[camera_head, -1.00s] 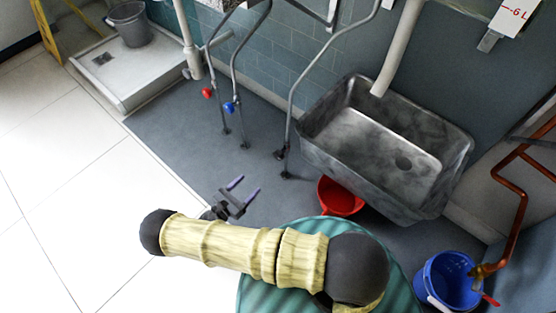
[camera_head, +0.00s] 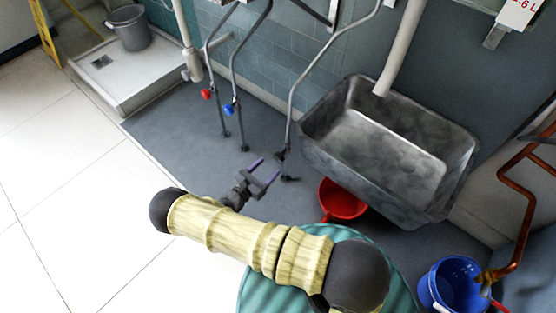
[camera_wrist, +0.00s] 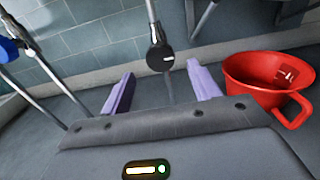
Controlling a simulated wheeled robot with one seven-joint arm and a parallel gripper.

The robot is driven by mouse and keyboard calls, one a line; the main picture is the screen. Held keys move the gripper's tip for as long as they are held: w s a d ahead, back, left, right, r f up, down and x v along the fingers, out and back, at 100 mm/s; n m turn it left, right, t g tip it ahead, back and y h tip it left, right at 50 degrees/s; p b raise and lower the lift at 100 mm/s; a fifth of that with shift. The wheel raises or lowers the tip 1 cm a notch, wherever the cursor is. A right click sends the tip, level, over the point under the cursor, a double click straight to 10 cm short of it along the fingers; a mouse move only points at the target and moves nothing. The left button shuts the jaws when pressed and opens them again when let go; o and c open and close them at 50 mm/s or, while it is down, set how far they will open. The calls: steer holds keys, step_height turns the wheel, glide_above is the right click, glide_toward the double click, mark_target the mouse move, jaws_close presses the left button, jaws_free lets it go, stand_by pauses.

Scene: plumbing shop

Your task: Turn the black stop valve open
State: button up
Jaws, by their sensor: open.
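The black stop valve (camera_head: 281,155) sits low on a grey pipe, left of the sink in the head view. In the wrist view its round black body (camera_wrist: 160,58) with a pale bar mark on it stands ahead, between the lines of my two fingers. My gripper (camera_head: 263,170) has two purple fingers and is open and empty. It is just left of and below the valve in the head view, and its fingers point up and right towards it. In the wrist view the gripper (camera_wrist: 164,90) is apart from the valve, with a gap between.
A red valve (camera_head: 206,94) and a blue valve (camera_head: 229,108) are on neighbouring pipes to the left. A red bucket (camera_head: 343,200) stands on the floor under the metal sink (camera_head: 440,150), close right of my gripper. A blue bucket (camera_head: 450,285) is at lower right.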

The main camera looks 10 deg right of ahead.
mark_target(277, 159)
steer(key=b+x, duration=0.2)
steer(key=x, duration=0.5)
steer(key=shift+a, duration=0.1)
steer(key=c, duration=1)
